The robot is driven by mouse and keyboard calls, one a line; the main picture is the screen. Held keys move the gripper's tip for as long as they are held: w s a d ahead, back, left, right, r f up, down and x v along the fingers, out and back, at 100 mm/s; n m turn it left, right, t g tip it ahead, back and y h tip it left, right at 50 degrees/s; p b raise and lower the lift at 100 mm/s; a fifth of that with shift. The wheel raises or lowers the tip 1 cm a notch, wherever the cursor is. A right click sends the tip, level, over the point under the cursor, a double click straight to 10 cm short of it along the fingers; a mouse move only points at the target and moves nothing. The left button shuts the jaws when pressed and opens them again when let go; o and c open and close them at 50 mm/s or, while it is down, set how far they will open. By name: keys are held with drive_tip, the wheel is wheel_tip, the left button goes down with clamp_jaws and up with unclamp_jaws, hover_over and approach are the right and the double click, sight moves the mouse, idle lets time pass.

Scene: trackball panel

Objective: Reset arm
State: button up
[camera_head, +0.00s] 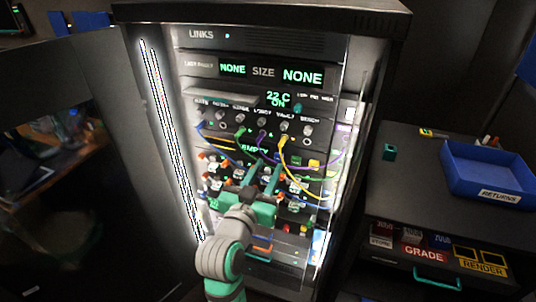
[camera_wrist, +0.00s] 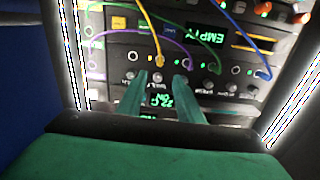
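My gripper (camera_head: 262,171) is in front of the lit rack cabinet (camera_head: 298,18), below the row of cable jacks. In the wrist view my gripper (camera_wrist: 160,78) shows two green fingers spread apart with a clear gap. A small knob and the end of a yellow cable (camera_wrist: 158,40) appear between and beyond the fingertips. I see no object held; whether the fingertips touch the panel I cannot tell. My arm (camera_head: 225,245) reaches up from the bottom of the head view and hides part of the lower panel. No trackball is clearly recognisable.
Yellow, purple (camera_head: 345,150), green and blue cables hang across the rack front near my fingers. A glass-like door (camera_head: 90,170) stands at the left. At the right, a dark desk (camera_head: 400,180) bears a blue returns tray (camera_head: 490,152) and a small green cube (camera_head: 389,152).

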drive_tip(key=s+f+n+y, duration=0.3)
drive_tip(key=s+f, duration=0.5)
drive_tip(key=f, duration=0.4)
drive_tip(key=s+f+n+y, duration=0.2)
drive_tip(key=s+f, duration=0.6)
drive_tip(key=f, duration=0.4)
drive_tip(key=s+d+f+g, duration=0.1)
drive_tip(key=s+f, duration=0.1)
drive_tip(key=s, duration=1.1)
drive_tip(key=s+f+m, duration=0.1)
drive_tip(key=s+f, duration=0.1)
drive_tip(key=s, duration=1.1)
drive_tip(key=shift+s+d+g+y, duration=0.3)
drive_tip(key=shift+s+d+g, duration=0.05)
drive_tip(key=shift+g, duration=0.05)
drive_tip(key=shift+o, duration=0.3)
